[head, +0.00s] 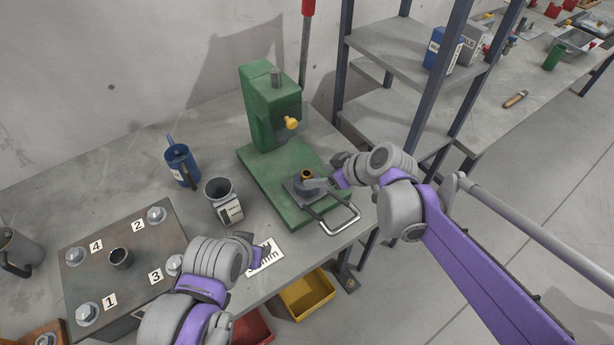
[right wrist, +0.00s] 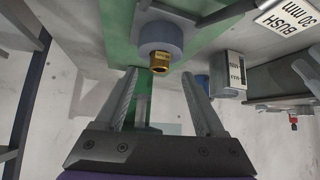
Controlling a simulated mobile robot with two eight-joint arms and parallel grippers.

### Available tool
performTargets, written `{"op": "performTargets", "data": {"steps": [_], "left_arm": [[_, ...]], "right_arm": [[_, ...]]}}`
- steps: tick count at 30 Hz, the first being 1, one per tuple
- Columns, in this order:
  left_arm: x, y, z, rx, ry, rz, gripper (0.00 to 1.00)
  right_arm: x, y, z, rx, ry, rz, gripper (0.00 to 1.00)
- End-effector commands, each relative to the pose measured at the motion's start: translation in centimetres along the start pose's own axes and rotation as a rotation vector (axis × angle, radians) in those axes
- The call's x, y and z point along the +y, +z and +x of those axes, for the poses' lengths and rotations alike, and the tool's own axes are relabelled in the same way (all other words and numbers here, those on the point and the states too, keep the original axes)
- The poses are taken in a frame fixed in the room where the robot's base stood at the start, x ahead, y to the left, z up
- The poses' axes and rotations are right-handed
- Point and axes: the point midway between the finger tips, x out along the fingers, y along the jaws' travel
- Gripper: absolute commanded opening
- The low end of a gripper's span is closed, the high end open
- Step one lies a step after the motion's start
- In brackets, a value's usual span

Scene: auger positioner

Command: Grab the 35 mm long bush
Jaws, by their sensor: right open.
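A brass bush (head: 307,174) stands in a dark round holder (head: 305,188) on the green press base. In the right wrist view the bush (right wrist: 160,62) sticks out of a grey-blue collar (right wrist: 160,38). I cannot read its length. My right gripper (head: 326,183) is open beside the bush; in the right wrist view the gripper (right wrist: 158,75) has a finger on each side, with the bush at the gap near the tips and no clear contact. My left gripper (head: 264,254) is over a white label card, its jaws too small to judge.
The green press (head: 270,105) rises behind the bush. A metal loop handle (head: 340,220) is at the base's front. A grey mug (head: 222,200) and blue can (head: 181,165) stand left. The label card (right wrist: 287,20) reads "BUSH 30 mm". A yellow bin (head: 307,295) sits below the bench edge.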

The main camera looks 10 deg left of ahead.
Motion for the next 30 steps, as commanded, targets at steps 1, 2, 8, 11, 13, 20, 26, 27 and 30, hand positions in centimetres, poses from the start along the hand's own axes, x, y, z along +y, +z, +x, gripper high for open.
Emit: {"op": "performTargets", "data": {"steps": [1,2,8,11,13,20,26,27,30], "left_arm": [[0.0,-0.1,-0.1,0.001,0.0,0.0,0.5],[0.0,-0.2,-0.1,0.002,0.0,0.0,0.5],[0.0,-0.2,-0.2,0.002,0.0,0.0,0.5],[0.0,-0.2,-0.1,0.002,0.0,0.0,0.5],[0.0,-0.2,-0.1,0.002,0.0,0.0,0.5],[0.0,-0.2,-0.1,0.002,0.0,0.0,0.5],[0.0,-0.2,-0.1,0.002,0.0,0.0,0.5],[0.0,-0.2,-0.1,0.002,0.0,0.0,0.5],[0.0,-0.2,-0.1,0.002,0.0,0.0,0.5]], "right_arm": [[0.0,-0.1,0.7,0.0,-0.001,-0.002,0.71],[0.0,-0.2,1.1,0.0,-0.002,-0.002,0.71],[0.0,-0.3,4.0,0.001,-0.001,0.0,0.71],[0.1,-0.3,4.6,0.0,0.0,0.0,0.71],[0.1,-0.3,4.7,0.0,0.0,0.0,0.71],[0.0,-0.3,4.7,0.0,0.0,0.0,0.59],[0.0,-0.3,4.7,0.0,0.0,0.001,0.23],[0.0,-0.3,4.7,0.0,0.0,0.0,0.15],[0.0,-0.3,4.7,0.0,0.0,0.001,0.0]]}}
